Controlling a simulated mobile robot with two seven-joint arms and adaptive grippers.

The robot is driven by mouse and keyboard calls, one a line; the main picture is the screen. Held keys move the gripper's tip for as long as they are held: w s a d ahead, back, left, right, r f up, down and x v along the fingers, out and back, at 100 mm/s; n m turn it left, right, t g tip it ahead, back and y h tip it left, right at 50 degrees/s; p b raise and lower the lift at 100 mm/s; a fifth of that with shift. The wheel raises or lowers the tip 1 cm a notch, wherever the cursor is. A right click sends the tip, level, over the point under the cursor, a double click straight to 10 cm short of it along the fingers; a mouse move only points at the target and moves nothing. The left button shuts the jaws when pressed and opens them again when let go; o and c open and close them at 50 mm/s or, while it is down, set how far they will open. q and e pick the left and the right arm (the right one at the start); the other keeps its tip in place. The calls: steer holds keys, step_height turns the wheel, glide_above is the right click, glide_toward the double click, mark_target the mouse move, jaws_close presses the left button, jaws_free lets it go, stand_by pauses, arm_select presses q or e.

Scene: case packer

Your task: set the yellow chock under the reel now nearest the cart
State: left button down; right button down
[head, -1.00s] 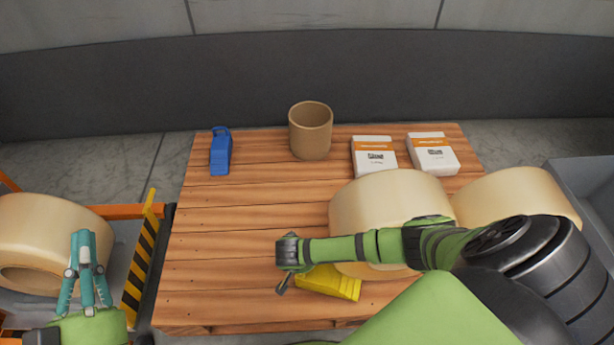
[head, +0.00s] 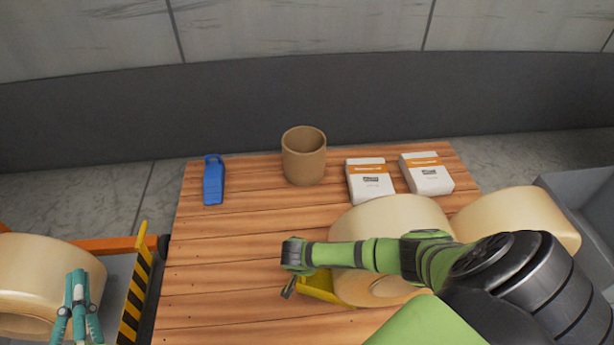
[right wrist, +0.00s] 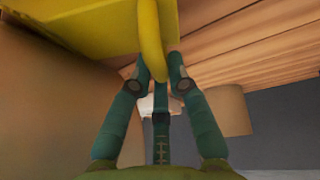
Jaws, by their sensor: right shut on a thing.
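The yellow chock (head: 322,289) is at the near left side of the middle reel (head: 390,212), partly hidden by my right arm. In the right wrist view my right gripper (right wrist: 160,66) is shut on the handle of the chock (right wrist: 75,22). I cannot tell whether the chock touches the table or the reel. Another pale reel (head: 515,220) stands to the right. A third reel (head: 45,275) lies at the left on what looks like the orange-railed cart (head: 95,244). My left gripper (head: 76,282) is in front of that reel, fingers together, apparently empty.
The wooden table (head: 215,265) is clear at its left and middle. A blue object (head: 213,183), a brown cup (head: 304,158) and two white boxes (head: 370,182) (head: 427,175) stand along its far side. A striped post (head: 136,290) is at left. A grey bin (head: 580,205) is at right.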

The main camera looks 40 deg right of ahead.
steer(key=shift+w+d, duration=0.15)
steer(key=c, duration=1.1)
jaws_free()
steer(key=v, duration=1.2)
steer(key=shift+a, duration=0.2)
